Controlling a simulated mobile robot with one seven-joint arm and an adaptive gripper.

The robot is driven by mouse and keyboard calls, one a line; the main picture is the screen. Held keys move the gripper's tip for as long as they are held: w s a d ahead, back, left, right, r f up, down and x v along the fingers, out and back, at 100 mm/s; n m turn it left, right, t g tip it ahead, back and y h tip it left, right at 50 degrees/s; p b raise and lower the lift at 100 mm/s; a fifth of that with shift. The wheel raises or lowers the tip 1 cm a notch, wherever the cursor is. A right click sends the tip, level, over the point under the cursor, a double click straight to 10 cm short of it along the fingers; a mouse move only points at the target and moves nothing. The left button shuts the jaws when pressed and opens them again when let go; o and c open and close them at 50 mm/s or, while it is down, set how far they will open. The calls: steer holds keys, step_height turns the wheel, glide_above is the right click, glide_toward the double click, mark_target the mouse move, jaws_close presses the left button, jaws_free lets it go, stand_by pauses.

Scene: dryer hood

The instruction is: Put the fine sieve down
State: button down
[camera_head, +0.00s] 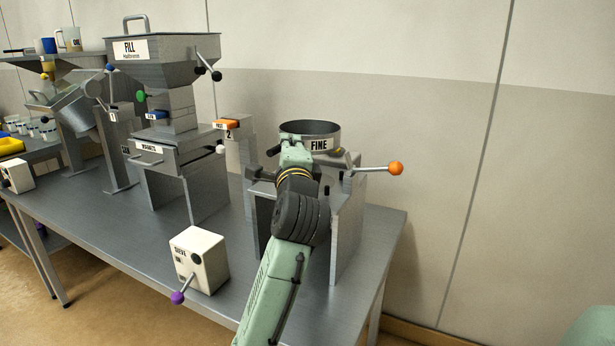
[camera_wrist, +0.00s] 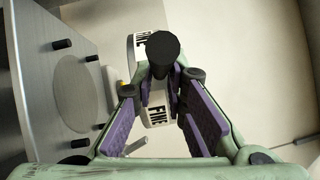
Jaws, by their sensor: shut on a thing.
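The fine sieve (camera_head: 297,128) is a round grey pan with a white FINE label, at the top of the steel stand (camera_head: 347,225) at the right end of the bench. My gripper (camera_head: 295,151) reaches it from the front and partly hides it. In the wrist view, the sieve (camera_wrist: 158,113) shows its label, and its dark round-ended handle lies between the purple pads of my gripper (camera_wrist: 160,85). The gripper is shut on the sieve. I cannot tell whether the sieve touches the stand.
A plate with a round marking and several dark pegs (camera_wrist: 80,95) fills the wrist view's left. An orange-knobbed lever (camera_head: 396,168) sticks out right of the stand. A white box with a purple-knobbed lever (camera_head: 200,260) stands in front. The hopper machine (camera_head: 165,60) is on the left.

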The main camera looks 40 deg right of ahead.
steer(key=shift+d+r, duration=0.15)
step_height(320, 180, down, 10)
steer(key=shift+p, duration=0.45)
steer(key=shift+w, duration=0.1)
steer(key=c, duration=2)
jaws_free()
steer(key=shift+o, duration=0.5)
